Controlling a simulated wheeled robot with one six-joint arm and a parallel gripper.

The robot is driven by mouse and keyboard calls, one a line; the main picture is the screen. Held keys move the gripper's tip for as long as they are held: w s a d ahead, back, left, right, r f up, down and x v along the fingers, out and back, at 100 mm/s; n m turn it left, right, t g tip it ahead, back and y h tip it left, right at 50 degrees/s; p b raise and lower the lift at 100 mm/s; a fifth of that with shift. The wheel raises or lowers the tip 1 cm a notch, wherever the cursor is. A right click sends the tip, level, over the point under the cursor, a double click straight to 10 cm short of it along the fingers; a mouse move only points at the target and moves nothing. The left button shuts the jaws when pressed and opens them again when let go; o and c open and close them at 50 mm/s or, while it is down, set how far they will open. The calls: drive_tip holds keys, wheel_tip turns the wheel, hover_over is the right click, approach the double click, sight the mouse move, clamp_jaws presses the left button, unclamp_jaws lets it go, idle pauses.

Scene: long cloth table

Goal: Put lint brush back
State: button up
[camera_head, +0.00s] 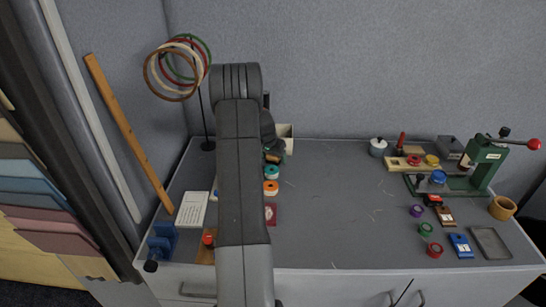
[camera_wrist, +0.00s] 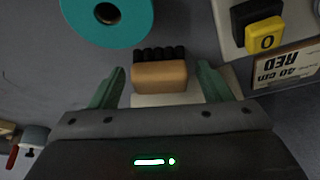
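A small tan block with a row of black bristles or knobs, likely the lint brush (camera_wrist: 160,78), shows in the wrist view between my two fingers. A gap shows on each side of it, so the fingers do not appear to touch it. My gripper (camera_wrist: 160,88) is open, its green fingers pointing toward the tabletop. I cannot tell how far the brush lies below the fingertips. A pale flat piece (camera_wrist: 150,100) shows just behind the brush.
A teal roll (camera_wrist: 105,18) is close by, and it also shows in the head view (camera_head: 271,172). A black and yellow piece (camera_wrist: 264,35) and a printed card (camera_wrist: 288,70) are nearby. A cream box (camera_head: 286,131) stands behind. The table's middle (camera_head: 335,205) is clear.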

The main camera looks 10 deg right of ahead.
drive_tip(key=shift+r, duration=0.45)
drive_tip(key=b+v, duration=0.1)
drive_tip(key=v, duration=1)
drive_tip(key=shift+s, duration=0.15)
drive_tip(key=shift+a+r, duration=0.1)
drive_tip(key=shift+r, duration=0.05)
idle(0.6)
